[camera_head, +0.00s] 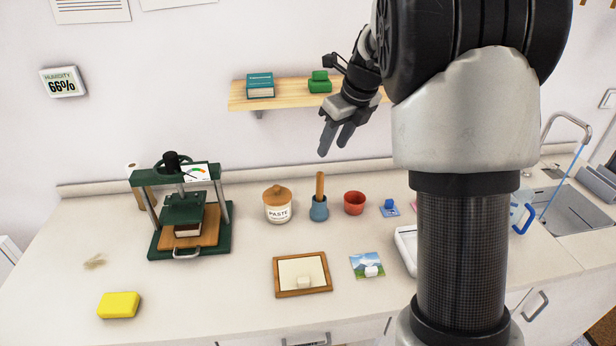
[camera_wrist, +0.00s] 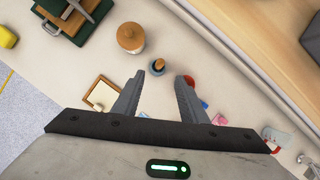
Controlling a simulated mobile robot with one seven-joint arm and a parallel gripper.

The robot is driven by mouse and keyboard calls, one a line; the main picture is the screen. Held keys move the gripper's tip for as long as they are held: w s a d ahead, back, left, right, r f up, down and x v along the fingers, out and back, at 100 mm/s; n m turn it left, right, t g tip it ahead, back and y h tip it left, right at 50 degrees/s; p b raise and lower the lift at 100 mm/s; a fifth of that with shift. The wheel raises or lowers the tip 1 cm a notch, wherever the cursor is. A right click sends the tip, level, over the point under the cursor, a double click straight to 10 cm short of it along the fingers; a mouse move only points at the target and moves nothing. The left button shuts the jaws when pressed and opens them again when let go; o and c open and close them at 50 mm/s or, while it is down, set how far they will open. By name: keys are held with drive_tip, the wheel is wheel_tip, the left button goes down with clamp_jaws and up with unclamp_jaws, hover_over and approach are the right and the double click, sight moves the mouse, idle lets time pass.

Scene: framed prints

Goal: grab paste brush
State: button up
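The paste brush (camera_head: 320,186) shows as an upright wooden handle standing in a small blue-grey pot (camera_head: 319,212) on the counter. Its bristle end is hidden inside the pot. In the wrist view, the brush (camera_wrist: 157,62) is seen from above, its pot (camera_wrist: 157,71) just beyond the fingertips and between them. My gripper (camera_head: 334,149) is open and empty, fingers pointing down, above the counter near the brush. It also shows in the wrist view (camera_wrist: 160,77), with a clear gap between its fingers.
A paste jar (camera_head: 278,207) with a wooden lid stands left of the pot, and a red cup (camera_head: 354,203) stands right. A green press (camera_head: 189,212) is farther left. A framed board (camera_head: 302,274) and a small picture (camera_head: 367,265) lie in front. A wooden shelf (camera_head: 290,97) is behind.

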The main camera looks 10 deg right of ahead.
sight(321, 173)
drive_tip(key=shift+m, duration=0.3)
drive_tip(key=b+x, duration=0.1)
drive_tip(key=x, duration=1.1)
drive_tip(key=shift+w+f, duration=0.25)
drive_tip(key=shift+f, duration=0.05)
drive_tip(key=shift+b+x, duration=0.4)
drive_tip(key=shift+x, duration=2.25)
drive_tip(key=shift+s, duration=0.2)
clamp_jaws()
